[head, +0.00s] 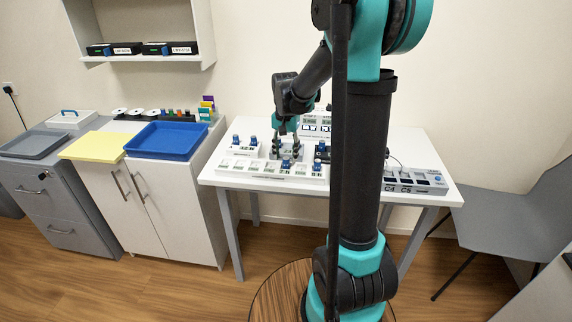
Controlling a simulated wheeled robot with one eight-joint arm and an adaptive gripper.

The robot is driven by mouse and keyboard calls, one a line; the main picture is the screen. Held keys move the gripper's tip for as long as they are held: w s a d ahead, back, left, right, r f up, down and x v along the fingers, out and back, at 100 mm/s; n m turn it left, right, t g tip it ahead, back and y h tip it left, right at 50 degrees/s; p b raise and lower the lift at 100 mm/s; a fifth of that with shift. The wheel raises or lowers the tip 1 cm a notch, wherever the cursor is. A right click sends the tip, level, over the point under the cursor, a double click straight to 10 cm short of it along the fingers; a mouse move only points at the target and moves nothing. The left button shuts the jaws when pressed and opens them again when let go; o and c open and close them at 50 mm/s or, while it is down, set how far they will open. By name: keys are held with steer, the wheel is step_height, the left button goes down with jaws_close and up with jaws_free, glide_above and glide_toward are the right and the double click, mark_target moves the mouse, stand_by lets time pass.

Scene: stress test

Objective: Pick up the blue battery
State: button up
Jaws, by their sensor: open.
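Several small blue items stand on the white table (415,146); they are too small for me to tell which is the blue battery. Two blue-topped ones (253,141) stand at the left of the table. One blue item (286,164) sits in the long white slotted tray (262,168) at the front, and another (316,165) sits at that tray's right end. My gripper (287,150) points down over a small grey holder behind the tray. It is open, and I see nothing held in it. My own arm hides part of the table's middle.
A grey holder marked C4 and C5 (405,183) lies at the table's right front. A grey chair (520,215) stands to the right. A blue tray (166,141) and a yellow sheet (92,146) lie on the cabinets at left. A wall shelf (140,8) hangs above.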

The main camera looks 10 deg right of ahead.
mark_target(286, 163)
steer(key=shift+f, duration=1.3)
steer(key=shift+c, duration=0.3)
jaws_close()
